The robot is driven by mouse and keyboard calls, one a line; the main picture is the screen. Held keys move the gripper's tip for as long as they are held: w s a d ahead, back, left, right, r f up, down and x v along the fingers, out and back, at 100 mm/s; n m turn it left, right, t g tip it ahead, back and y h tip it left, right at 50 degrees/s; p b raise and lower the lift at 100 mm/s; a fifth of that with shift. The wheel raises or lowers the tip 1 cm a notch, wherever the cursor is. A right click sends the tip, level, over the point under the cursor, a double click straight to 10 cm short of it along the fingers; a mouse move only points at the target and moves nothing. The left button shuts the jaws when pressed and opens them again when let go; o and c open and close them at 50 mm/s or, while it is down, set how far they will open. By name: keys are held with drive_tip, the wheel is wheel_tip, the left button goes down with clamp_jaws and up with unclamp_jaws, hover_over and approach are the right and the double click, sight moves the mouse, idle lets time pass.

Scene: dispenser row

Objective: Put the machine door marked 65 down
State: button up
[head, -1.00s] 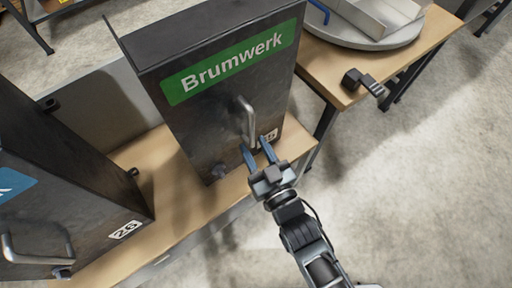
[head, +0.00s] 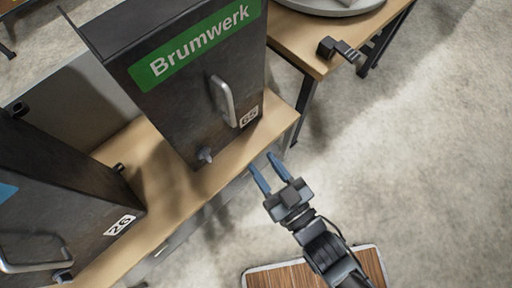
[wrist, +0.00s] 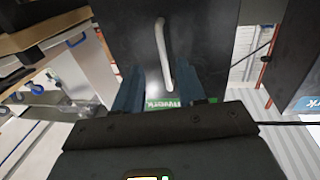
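The dark machine door marked 65 (head: 177,108) stands upright on the wooden bench in the head view, with a green Brumwerk sign. Its pale bar handle (head: 223,101) is on the front, above and left of the 65 label (head: 249,117). In the wrist view the handle (wrist: 163,55) shows between the fingers, beyond them. My gripper (head: 265,172) is open, its two blue fingers apart and empty. In the head view it is below and right of the door, clear of the handle.
A second dark machine marked 26 (head: 60,190) stands at the left on the same bench (head: 165,190). A black clamp-like part (head: 338,49) sits at the corner of another table at the upper right. A wood-topped surface (head: 300,277) lies at the bottom. Open floor is at the right.

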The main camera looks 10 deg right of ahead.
drive_tip(key=shift+s+d, duration=0.15)
drive_tip(key=shift+s, duration=0.2)
drive_tip(key=s+d+r+m+g+h, duration=0.1)
drive_tip(key=s+d+r+m+h, duration=0.3)
drive_tip(key=s+d+r, duration=1.1)
drive_tip(key=s+r+h, duration=0.2)
drive_tip(key=s+h, duration=0.1)
drive_tip(key=shift+s+d+m+g, duration=0.3)
drive_tip(key=shift+s+m+g, duration=0.1)
drive_tip(key=shift+r, duration=0.15)
wheel_tip(320, 180, up, 7)
drive_tip(key=p, duration=0.6)
drive_tip(key=shift+f+p, duration=0.2)
drive_tip(key=shift+p, duration=0.2)
